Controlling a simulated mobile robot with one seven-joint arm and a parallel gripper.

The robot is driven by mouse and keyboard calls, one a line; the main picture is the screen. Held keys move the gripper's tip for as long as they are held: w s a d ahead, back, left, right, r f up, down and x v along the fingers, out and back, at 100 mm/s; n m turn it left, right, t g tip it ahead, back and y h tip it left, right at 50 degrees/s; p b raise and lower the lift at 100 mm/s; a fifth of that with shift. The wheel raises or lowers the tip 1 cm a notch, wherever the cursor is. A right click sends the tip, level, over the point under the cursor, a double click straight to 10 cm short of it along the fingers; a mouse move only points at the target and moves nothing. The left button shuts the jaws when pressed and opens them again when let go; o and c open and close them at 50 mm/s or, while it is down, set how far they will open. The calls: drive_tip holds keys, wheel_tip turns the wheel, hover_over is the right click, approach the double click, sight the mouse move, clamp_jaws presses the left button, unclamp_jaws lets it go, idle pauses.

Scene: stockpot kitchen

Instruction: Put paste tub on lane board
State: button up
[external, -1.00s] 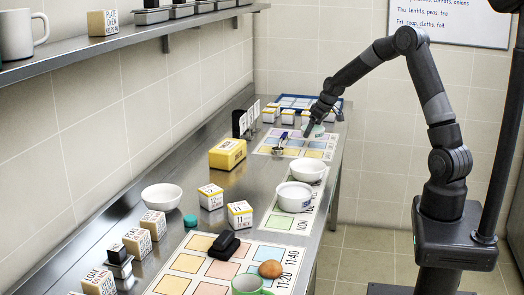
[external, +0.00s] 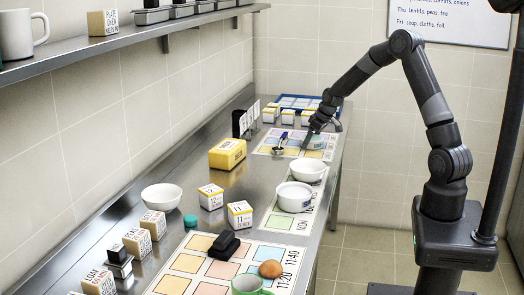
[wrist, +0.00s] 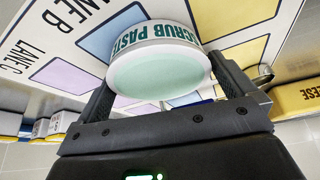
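The paste tub (wrist: 160,62), white with a pale green face and green "SCRUB PASTE" lettering, is between my gripper's fingers in the wrist view. It also shows in the external view (external: 316,143), partly hidden under my gripper (external: 317,130). Both fingers of my gripper (wrist: 165,90) are against the tub's sides. The lane board (wrist: 62,74), white with coloured squares and "LANE B" and "LANE C" labels, lies beneath it. In the external view the lane board (external: 264,150) lies far along the counter. The tub is over its right part, very low; I cannot tell whether it touches.
A dark-handled metal utensil (external: 279,149) is on the board to the tub's left. White bowls (external: 307,170) stand nearer on the counter, and a yellow box (external: 227,154) is to the left. A blue tray (external: 296,102) and several small boxes are behind.

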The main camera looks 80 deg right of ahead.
drive_tip(key=shift+r, duration=0.1)
drive_tip(key=v, duration=1.2)
drive_tip(key=s+a+r+n, duration=0.1)
drive_tip(key=a+r, duration=0.2)
drive_tip(key=a, duration=0.4)
drive_tip(key=s+a+r, duration=0.1)
drive_tip(key=a+r, duration=0.3)
drive_tip(key=a, duration=0.3)
drive_tip(key=s+a+r, duration=0.2)
drive_tip(key=s+a, duration=0.8)
drive_tip(key=a, duration=0.1)
drive_tip(key=s+a+r+n+t+y, duration=0.1)
drive_tip(key=s+a+r, duration=0.1)
drive_tip(key=s+a, duration=0.8)
drive_tip(key=shift+s+a+n, duration=0.3)
drive_tip(key=shift+a, duration=0.35)
